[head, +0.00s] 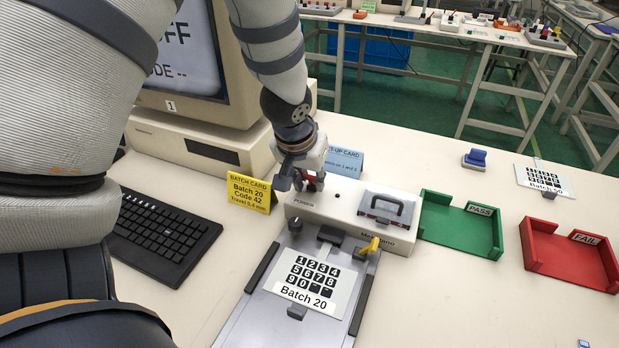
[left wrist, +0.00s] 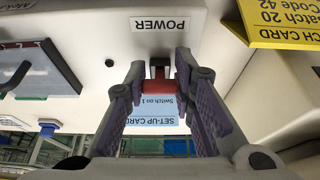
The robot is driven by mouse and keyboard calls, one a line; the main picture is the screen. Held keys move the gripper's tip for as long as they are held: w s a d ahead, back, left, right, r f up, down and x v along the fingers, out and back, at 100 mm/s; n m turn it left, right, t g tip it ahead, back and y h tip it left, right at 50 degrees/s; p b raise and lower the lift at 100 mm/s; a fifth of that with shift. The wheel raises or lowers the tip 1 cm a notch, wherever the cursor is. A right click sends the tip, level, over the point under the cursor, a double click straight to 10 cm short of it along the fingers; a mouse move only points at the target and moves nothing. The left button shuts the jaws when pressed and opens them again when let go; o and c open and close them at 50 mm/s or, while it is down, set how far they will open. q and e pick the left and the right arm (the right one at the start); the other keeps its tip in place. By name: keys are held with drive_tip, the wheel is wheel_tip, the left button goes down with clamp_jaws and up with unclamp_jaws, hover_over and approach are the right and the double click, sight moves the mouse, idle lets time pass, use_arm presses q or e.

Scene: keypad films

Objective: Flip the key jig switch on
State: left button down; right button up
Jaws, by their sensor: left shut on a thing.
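The key jig (head: 345,212) is a cream box behind a grey plate, with a "POWER" label at its left end. The red power switch (left wrist: 159,88) shows between my left gripper's fingers in the left wrist view, just beside the "POWER" label (left wrist: 160,24). My left gripper (head: 308,183) reaches down to the jig's left end and is shut on the switch. In the head view the gripper partly hides the switch. The monitor (head: 185,50) shows partly hidden text ending in "FF" and "ODE --". My right gripper is not in view.
A keypad film (head: 310,283) marked "Batch 20" lies on the jig's plate. A yellow batch card (head: 250,192) and blue set-up card (head: 345,160) stand close to the gripper. A keyboard (head: 163,235) lies left; green PASS (head: 460,225) and red FAIL (head: 568,255) trays stand right.

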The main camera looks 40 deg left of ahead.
use_arm(q)
drive_tip(key=shift+w+a+g, duration=0.1)
drive_tip(key=shift+w+g, duration=0.25)
drive_tip(key=shift+g, duration=0.45)
drive_tip(key=shift+w+a+g+h+b, duration=0.1)
drive_tip(key=shift+w+g+h+b, duration=0.3)
drive_tip(key=shift+g, duration=0.3)
drive_tip(key=g+b, duration=0.2)
drive_tip(key=w+g+h+b, duration=0.1)
drive_tip(key=g+b, duration=0.1)
drive_tip(key=g, duration=0.1)
drive_tip(key=w+g+h+b, duration=0.1)
drive_tip(key=g+b, duration=0.1)
drive_tip(key=shift+a+f+b, duration=0.3)
drive_tip(key=shift+b, duration=0.1)
drive_tip(key=shift+r+g+h+b, duration=0.2)
drive_tip(key=shift+g+h+b, duration=0.2)
drive_tip(key=shift+g+b, duration=0.2)
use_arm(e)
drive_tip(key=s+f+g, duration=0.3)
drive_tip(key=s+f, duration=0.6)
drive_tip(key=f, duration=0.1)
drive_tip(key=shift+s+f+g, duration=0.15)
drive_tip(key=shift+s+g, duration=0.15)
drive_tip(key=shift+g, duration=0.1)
use_arm(q)
drive_tip(key=c, duration=1.3)
unclamp_jaws()
drive_tip(key=shift+w+r, duration=0.1)
drive_tip(key=shift+a, duration=0.1)
